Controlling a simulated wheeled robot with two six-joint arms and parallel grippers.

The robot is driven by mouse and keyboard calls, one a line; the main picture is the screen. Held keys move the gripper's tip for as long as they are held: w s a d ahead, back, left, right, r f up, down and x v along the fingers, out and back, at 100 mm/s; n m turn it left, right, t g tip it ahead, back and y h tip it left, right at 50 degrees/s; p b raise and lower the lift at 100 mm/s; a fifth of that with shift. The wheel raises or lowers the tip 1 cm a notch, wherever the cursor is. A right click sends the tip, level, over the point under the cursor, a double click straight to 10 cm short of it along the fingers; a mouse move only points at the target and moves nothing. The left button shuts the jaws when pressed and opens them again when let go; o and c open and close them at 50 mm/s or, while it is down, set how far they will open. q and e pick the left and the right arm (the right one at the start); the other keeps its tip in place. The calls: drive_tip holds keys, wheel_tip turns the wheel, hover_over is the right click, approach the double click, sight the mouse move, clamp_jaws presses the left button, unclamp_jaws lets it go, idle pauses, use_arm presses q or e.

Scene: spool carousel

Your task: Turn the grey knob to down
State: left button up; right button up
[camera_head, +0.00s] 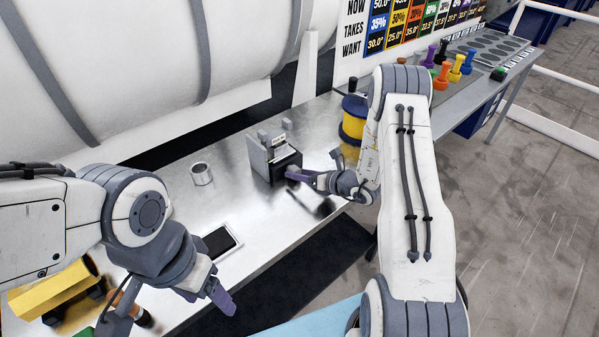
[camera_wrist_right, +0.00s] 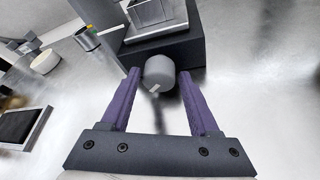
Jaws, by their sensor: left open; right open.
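The grey knob (camera_wrist_right: 160,72) sits on the dark front of a grey box (camera_head: 257,155). It has a white mark near its edge, toward the lower left in the right wrist view. My right gripper (camera_head: 298,175) is open, with one purple finger on each side of the knob. Small gaps seem to show between fingers and knob; contact is unclear. In the head view the gripper hides the knob. My left gripper (camera_head: 216,298) is open and empty, low over the front left of the bench.
The metal bench (camera_head: 182,228) also carries a white cup (camera_head: 201,173), a tablet (camera_head: 220,242) and a yellow spool (camera_head: 352,128) behind my right arm. Coloured pegs (camera_head: 455,68) stand on the far right table.

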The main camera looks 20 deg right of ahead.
clamp_jaws()
drive_tip(key=shift+f, duration=0.1)
drive_tip(key=shift+a+f+n+h+b, duration=0.1)
drive_tip(key=shift+n+h+b, duration=0.35)
drive_tip(key=shift+b, duration=0.6)
drive_tip(key=n+h+b, duration=0.1)
drive_tip(key=n+b, duration=0.1)
drive_tip(key=b, duration=0.6)
drive_tip(key=n+t+h+b, duration=0.1)
drive_tip(key=n+h+b, duration=0.1)
drive_tip(key=b, duration=0.5)
drive_tip(key=shift+a+f+n+t+h+b, duration=0.1)
drive_tip(key=shift+a+n+t+h+b, duration=0.2)
drive_tip(key=shift+n, duration=0.35)
drive_tip(key=shift+d+r+n+b, duration=0.15)
drive_tip(key=shift+r+n+b, duration=0.15)
drive_tip(key=shift+b, duration=0.6)
